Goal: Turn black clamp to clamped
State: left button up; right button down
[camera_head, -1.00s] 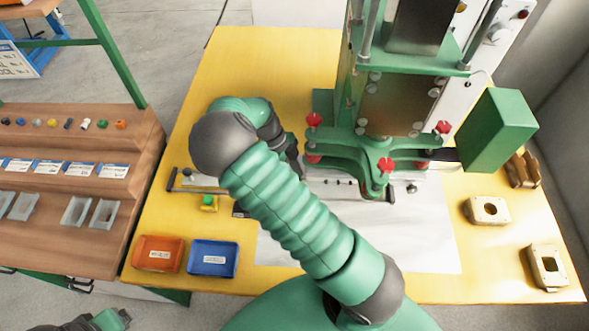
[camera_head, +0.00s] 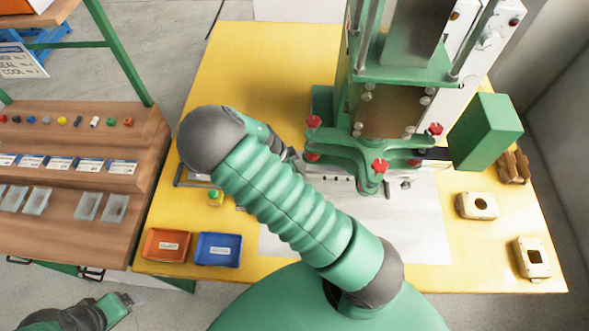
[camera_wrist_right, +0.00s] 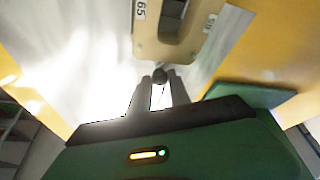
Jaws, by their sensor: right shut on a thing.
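In the right wrist view, a small black knob (camera_wrist_right: 160,75) sits at the tips of my right gripper (camera_wrist_right: 160,79), whose fingers are shut on it. It looks like the handle end of the black clamp; the rest of the clamp cannot be made out. In the head view my right forearm crosses the table and hides most of the right hand and what it holds, just left of the green press (camera_head: 375,155). My left gripper (camera_head: 128,301) shows small at the lower left, away from the table; its jaws are too small to read.
A tan fixture (camera_wrist_right: 178,35) lies just beyond the right fingertips. Red (camera_head: 166,245) and blue (camera_head: 218,249) trays and a green-topped button (camera_head: 215,197) are on the yellow table (camera_head: 250,60). Tan parts (camera_head: 477,206) lie at the right. A wooden rack (camera_head: 70,210) stands left.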

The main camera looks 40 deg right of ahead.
jog(key=shift+w+d, duration=0.1)
jog(key=shift+r, duration=0.1)
dwell(0.4)
jog(key=c, duration=1.5)
grip_release()
jog(key=p+v, duration=1.5)
jog(key=v, duration=0.1)
jog(key=shift+r+p, duration=0.35)
jog(key=shift+p, duration=0.05)
jog(key=shift+o, duration=0.2)
